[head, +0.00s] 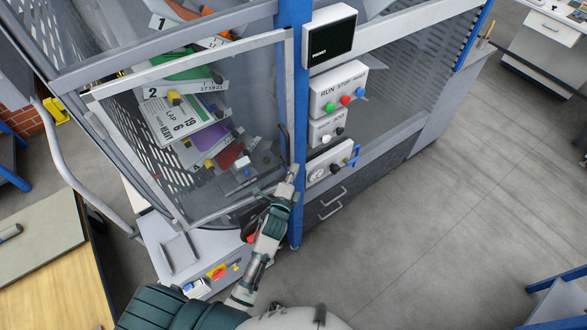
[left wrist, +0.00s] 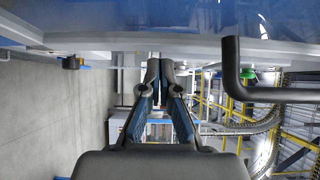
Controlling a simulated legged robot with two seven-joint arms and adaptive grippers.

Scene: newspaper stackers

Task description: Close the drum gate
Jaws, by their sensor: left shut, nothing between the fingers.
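The drum gate (head: 187,66) is a clear panel in a grey metal frame, in the head view. Its right edge stands right beside the blue post (head: 298,95); I cannot tell whether it is fully flush. Its dark bar handle (head: 285,148) runs up near that edge and shows large at the right of the left wrist view (left wrist: 232,75). My left gripper (head: 292,174) is shut and empty near the gate's lower right corner, below the handle. In the left wrist view its fingers (left wrist: 153,72) meet, apart from the handle. My right gripper is out of view.
A control box with coloured buttons (head: 338,91) and a dark display (head: 329,36) sit on the post's right. A box with a blue lever (head: 331,166) juts out close to my left gripper. Printed sheets (head: 178,121) show behind the gate. The floor (head: 400,240) at right is clear.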

